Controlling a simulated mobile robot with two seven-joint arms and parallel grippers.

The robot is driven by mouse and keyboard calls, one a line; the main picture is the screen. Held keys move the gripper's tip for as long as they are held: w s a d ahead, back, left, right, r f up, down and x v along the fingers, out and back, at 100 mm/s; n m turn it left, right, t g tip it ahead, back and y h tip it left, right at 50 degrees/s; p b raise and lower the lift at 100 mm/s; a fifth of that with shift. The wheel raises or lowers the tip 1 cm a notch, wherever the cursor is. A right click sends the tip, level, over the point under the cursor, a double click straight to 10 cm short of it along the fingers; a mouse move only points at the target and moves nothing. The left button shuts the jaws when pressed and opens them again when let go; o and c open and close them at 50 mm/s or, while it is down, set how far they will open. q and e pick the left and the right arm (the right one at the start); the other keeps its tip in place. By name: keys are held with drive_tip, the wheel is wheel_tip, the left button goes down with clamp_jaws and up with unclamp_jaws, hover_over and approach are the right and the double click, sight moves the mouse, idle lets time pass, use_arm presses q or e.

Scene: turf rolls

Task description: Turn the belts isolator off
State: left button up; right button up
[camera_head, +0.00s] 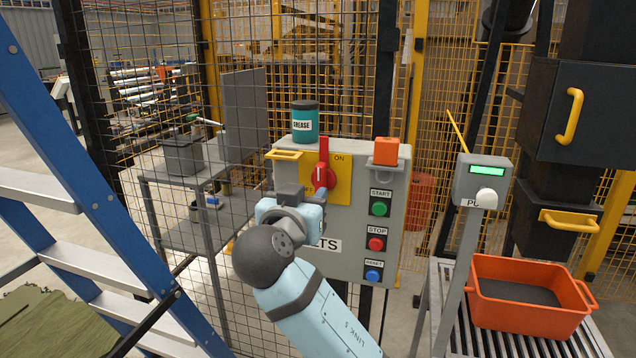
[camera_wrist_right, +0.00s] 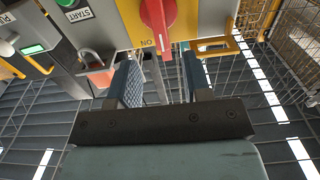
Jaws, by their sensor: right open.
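The belts isolator is a red rotary handle (camera_head: 323,160) on a yellow plate (camera_head: 342,190), on the front of a grey control box (camera_head: 393,215). The handle stands about upright, its upper end beside the word ON. My right gripper (camera_head: 308,193) is just in front of the box, at the handle's lower part. The box's label is partly hidden by my arm; "TS" shows. In the right wrist view, upside down, the handle (camera_wrist_right: 157,22) is just beyond the open fingers (camera_wrist_right: 163,82), roughly in line with their gap. Contact cannot be told. My left gripper is not in view.
Green START (camera_head: 379,208), red STOP (camera_head: 376,243) and blue (camera_head: 373,275) buttons sit right of the isolator. A grease tin (camera_head: 305,123) and an orange block (camera_head: 385,151) are at the box top. A blue ladder (camera_head: 110,200) stands left; an orange crate (camera_head: 530,312) sits right on rollers.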

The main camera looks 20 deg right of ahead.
sight(318, 181)
drive_tip(key=x, duration=0.7)
drive_tip(key=shift+w+d, duration=0.1)
clamp_jaws()
